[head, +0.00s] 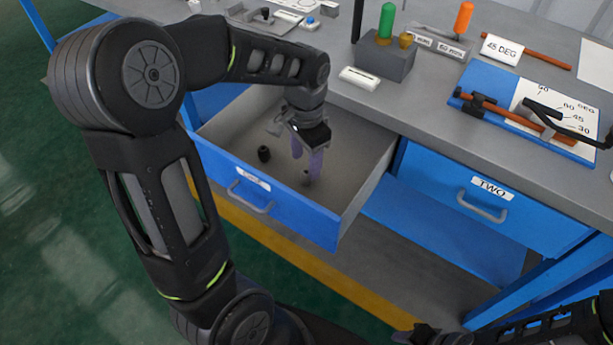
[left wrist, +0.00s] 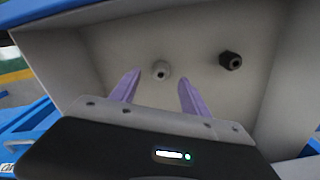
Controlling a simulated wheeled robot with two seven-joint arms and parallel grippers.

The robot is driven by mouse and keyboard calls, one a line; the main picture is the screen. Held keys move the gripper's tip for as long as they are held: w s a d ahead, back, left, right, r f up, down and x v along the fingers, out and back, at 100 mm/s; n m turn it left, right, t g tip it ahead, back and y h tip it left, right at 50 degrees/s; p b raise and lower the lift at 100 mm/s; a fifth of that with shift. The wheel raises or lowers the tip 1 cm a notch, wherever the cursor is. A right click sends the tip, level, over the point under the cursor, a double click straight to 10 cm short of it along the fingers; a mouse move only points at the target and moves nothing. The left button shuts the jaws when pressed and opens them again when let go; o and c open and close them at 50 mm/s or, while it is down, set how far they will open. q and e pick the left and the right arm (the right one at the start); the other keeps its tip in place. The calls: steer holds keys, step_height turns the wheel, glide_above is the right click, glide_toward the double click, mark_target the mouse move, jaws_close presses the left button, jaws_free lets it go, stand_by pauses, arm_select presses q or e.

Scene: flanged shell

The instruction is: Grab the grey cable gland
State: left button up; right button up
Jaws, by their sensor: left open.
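The grey cable gland (left wrist: 161,70) stands on the floor of the open drawer. In the left wrist view it shows just beyond and between my fingertips, apart from both. In the head view it is small and partly hidden (head: 306,172) by my fingers. My left gripper (head: 306,165) is open and empty, pointing down into the drawer; its purple fingers also show in the left wrist view (left wrist: 157,87). A black gland (head: 264,154) sits to its left in the head view, and right of the grey one in the left wrist view (left wrist: 231,61).
The open drawer (head: 290,207) has a blue front and grey walls close around my gripper. The workbench top (head: 425,100) lies above it, with a grey block (head: 384,62) and an angle fixture (head: 520,110). A shut drawer marked TWO (head: 490,200) is at right.

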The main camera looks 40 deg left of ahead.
mark_target(306, 172)
arm_select(q)
steer(key=shift+f, duration=0.2)
step_height(306, 172, down, 5)
steer(key=shift+w+a+f+b, duration=0.1)
steer(key=shift+b, duration=0.2)
steer(key=shift+c, duration=0.3)
stand_by(0.4)
jaws_close()
stand_by(0.3)
